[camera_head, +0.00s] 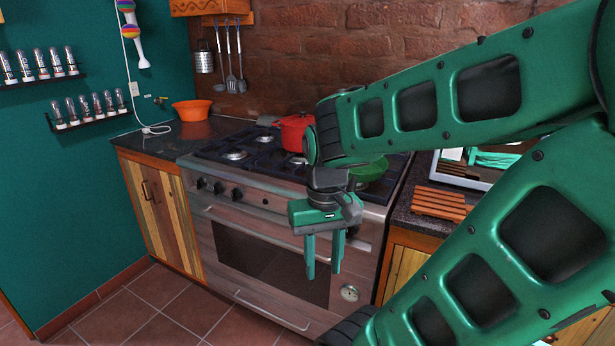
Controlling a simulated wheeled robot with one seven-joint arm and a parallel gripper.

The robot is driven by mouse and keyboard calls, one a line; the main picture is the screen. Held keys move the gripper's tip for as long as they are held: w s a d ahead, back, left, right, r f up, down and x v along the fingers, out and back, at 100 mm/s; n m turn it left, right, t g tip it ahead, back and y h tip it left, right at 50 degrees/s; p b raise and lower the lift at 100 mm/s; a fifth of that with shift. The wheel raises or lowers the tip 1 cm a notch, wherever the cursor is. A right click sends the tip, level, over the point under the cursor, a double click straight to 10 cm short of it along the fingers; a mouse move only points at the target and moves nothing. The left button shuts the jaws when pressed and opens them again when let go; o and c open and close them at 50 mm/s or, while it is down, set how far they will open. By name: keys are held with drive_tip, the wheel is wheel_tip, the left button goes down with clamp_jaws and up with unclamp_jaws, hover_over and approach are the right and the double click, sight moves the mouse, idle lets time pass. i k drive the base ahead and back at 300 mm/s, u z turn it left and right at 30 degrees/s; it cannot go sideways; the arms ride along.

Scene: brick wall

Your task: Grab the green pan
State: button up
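The green pan (371,169) sits on the right part of the stove top, partly hidden behind my arm's wrist. Its handle cannot be made out. My gripper (323,272) hangs in front of the stove's front face, pointing down, with its two green fingers apart and nothing between them. It is lower in the picture than the pan and to the left of it, apart from it.
A red pot (293,132) stands on the stove (235,172) behind my arm. An orange bowl (192,110) is on the left counter. A wooden slatted board (440,203) lies on the right counter. Floor (160,300) is clear at lower left.

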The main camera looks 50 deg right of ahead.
sight(355, 172)
drive_tip(key=u, duration=0.2)
drive_tip(key=k, duration=1.8)
drive_tip(key=z, duration=0.85)
drive_tip(key=i, duration=1.5)
drive_tip(key=u, duration=0.05)
